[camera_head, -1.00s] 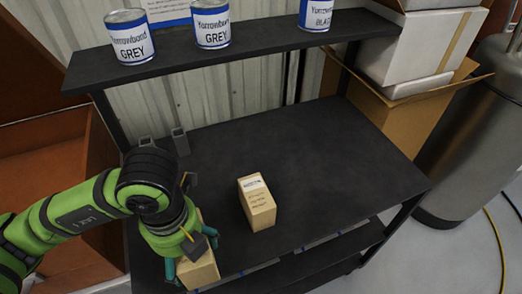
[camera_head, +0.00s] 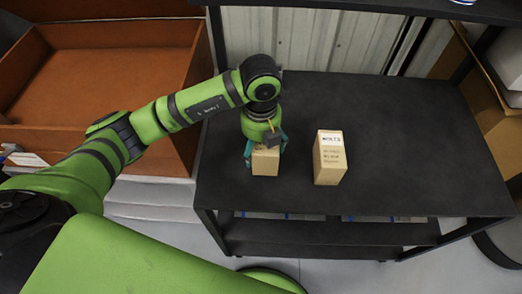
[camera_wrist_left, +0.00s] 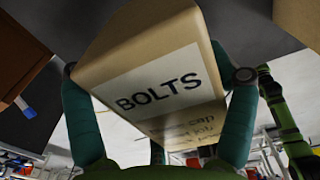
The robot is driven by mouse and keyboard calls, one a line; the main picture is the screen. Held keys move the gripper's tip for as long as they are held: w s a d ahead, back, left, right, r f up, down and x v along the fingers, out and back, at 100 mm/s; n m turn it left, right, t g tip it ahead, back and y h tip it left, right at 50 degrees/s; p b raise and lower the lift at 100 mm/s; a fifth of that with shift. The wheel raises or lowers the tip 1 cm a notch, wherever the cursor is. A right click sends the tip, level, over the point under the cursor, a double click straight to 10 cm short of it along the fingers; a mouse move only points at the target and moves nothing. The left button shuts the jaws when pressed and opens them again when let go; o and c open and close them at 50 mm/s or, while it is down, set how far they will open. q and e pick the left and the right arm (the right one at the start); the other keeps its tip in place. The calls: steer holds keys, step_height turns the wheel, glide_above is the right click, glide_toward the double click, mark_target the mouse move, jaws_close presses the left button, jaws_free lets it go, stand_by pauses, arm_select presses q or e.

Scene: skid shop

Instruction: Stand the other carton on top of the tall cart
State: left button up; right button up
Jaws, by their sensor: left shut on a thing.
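My left gripper (camera_head: 264,148) is shut on a tan carton (camera_head: 265,164), over the front-left part of the black cart's top (camera_head: 400,130). In the left wrist view the fingers sit on both sides of this carton (camera_wrist_left: 165,75), and its white label reads BOLTS. I cannot tell whether its base touches the cart top. A second tan carton (camera_head: 330,165) with a white label stands upright on the cart top, a short way right of the held one and apart from it. My right gripper is not in view.
An orange-brown open bin (camera_head: 110,70) stands left of the cart. A dark upper shelf (camera_head: 400,8) runs above the cart's back. Cardboard boxes (camera_head: 480,110) stand at the right. The cart top is bare behind and right of the standing carton.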

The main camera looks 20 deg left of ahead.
arm_select(q)
step_height(320, 180, down, 4)
steer(key=shift+r+p, duration=0.25)
steer(key=shift+p, duration=0.5)
steer(key=shift+w+f, duration=0.1)
steer(key=shift+f, duration=0.15)
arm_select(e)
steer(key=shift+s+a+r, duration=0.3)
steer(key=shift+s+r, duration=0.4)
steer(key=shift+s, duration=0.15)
arm_select(q)
steer(key=shift+f+b, duration=0.25)
steer(key=shift+b, duration=0.05)
steer(key=o, duration=1.4)
steer(key=shift+r, duration=0.1)
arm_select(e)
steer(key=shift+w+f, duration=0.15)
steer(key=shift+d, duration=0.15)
